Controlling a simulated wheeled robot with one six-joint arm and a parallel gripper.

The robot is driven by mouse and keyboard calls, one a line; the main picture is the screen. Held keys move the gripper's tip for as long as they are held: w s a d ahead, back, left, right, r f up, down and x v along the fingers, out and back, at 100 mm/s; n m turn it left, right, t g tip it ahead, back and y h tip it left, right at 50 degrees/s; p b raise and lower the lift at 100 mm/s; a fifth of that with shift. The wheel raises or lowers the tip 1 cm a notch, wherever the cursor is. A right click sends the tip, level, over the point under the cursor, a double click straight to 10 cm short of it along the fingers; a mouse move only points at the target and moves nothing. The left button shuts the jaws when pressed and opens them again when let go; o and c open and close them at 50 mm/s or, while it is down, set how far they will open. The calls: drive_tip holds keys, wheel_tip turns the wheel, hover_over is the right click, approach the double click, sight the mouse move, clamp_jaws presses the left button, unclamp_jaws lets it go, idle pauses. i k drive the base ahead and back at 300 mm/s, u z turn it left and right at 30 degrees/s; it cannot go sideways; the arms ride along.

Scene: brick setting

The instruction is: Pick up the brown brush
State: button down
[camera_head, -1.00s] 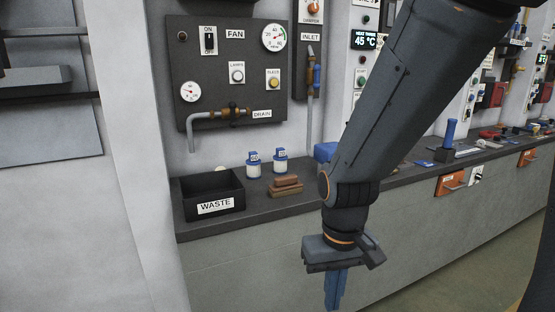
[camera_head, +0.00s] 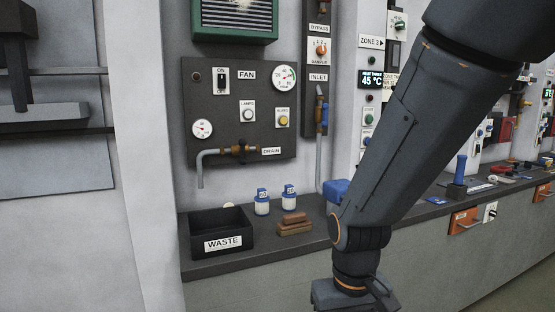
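A brown, block-like thing with a narrower raised top (camera_head: 294,223) lies on the dark counter (camera_head: 215,267), right of the waste bin. It looks like the brown brush, but bristles cannot be made out. My gripper (camera_head: 352,296) hangs at the bottom edge of the picture, in front of the counter and to the right of the brown brush. It is apart from the brush. Its fingers are cut off by the frame, so I cannot see whether they are open or shut.
A black bin labelled WASTE (camera_head: 222,232) stands left of the brush. Two white bottles with blue caps (camera_head: 262,203) (camera_head: 289,198) stand behind it. A blue object (camera_head: 337,190) is partly hidden by my arm. The FAN panel (camera_head: 240,110) and drain pipe are above.

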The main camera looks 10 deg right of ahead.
sight(294, 224)
drive_tip(key=z, duration=0.65)
drive_tip(key=i, duration=1.25)
drive_tip(key=u, duration=0.2)
